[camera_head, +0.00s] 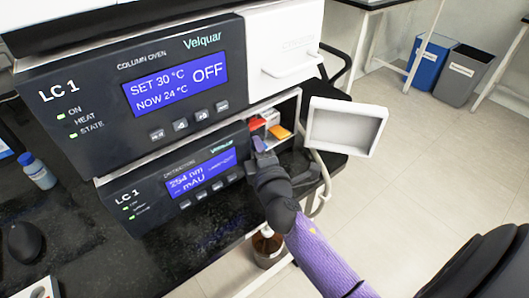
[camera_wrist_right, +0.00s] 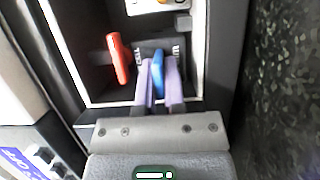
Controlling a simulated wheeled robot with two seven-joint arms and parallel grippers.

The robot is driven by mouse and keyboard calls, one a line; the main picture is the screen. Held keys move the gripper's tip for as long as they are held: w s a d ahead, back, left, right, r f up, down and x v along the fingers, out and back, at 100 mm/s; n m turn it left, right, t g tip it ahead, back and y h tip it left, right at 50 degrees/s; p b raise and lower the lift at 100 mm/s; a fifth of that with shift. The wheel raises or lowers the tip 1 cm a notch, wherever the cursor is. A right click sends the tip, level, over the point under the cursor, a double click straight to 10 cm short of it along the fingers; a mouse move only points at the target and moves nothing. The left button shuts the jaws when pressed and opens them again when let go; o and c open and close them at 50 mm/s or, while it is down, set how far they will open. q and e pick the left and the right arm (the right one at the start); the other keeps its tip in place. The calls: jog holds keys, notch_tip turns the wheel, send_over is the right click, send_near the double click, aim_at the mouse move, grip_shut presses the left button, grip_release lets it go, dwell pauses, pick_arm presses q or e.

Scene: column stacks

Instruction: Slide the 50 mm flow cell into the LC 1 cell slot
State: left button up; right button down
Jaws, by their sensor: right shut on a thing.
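My right gripper (camera_head: 258,146) is at the open compartment of the lower LC 1 detector (camera_head: 205,170). In the right wrist view its two purple fingers (camera_wrist_right: 160,90) are shut on a blue flow cell (camera_wrist_right: 158,70). The blue cell stands upright between the fingers, its far end in front of a dark block with small white markings (camera_wrist_right: 177,50), which looks like the cell slot. I cannot tell whether the cell has entered it. No length marking on the cell is readable. My left gripper is not in view.
A red piece (camera_wrist_right: 118,58) stands left of the fingers inside the compartment. The head view shows an orange piece (camera_head: 281,131) there too. The compartment's white door (camera_head: 345,127) hangs open at the right. The column oven (camera_head: 130,90) sits directly above.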

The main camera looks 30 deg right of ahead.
jog(key=shift+f, duration=0.35)
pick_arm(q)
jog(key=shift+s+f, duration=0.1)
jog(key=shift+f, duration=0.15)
pick_arm(e)
jog(key=c, duration=0.6)
grip_release()
jog(key=shift+c, duration=0.2)
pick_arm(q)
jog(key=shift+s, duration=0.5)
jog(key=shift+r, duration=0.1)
pick_arm(e)
jog(key=shift+s, duration=0.15)
